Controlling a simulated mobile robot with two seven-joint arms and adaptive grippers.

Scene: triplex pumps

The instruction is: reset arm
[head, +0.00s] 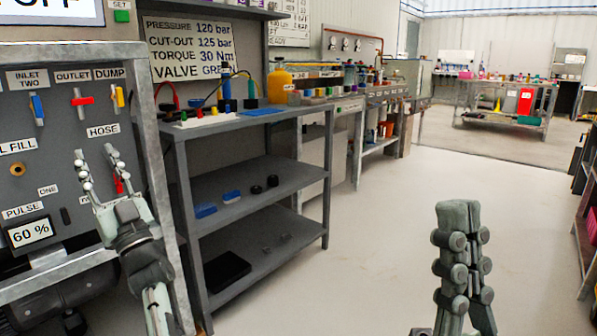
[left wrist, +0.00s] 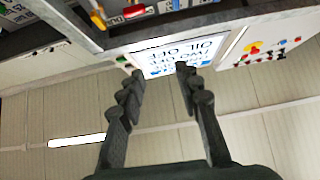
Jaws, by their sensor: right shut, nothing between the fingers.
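My left gripper (head: 97,168) is raised in front of the pump panel at the left of the head view, its fingers pointing up and spread apart. In the left wrist view its two dark fingers (left wrist: 160,75) stand apart with nothing between them. My right gripper (head: 459,217) stands upright at the lower right of the head view, over open floor. Its fingers are together and hold nothing.
The panel (head: 62,154) carries valve handles, labels and a "60 %" display (head: 30,232). A grey shelf unit (head: 262,178) with small parts stands right of it. A sign (left wrist: 180,52) shows beyond the left fingers. The floor (head: 385,235) in the middle is clear.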

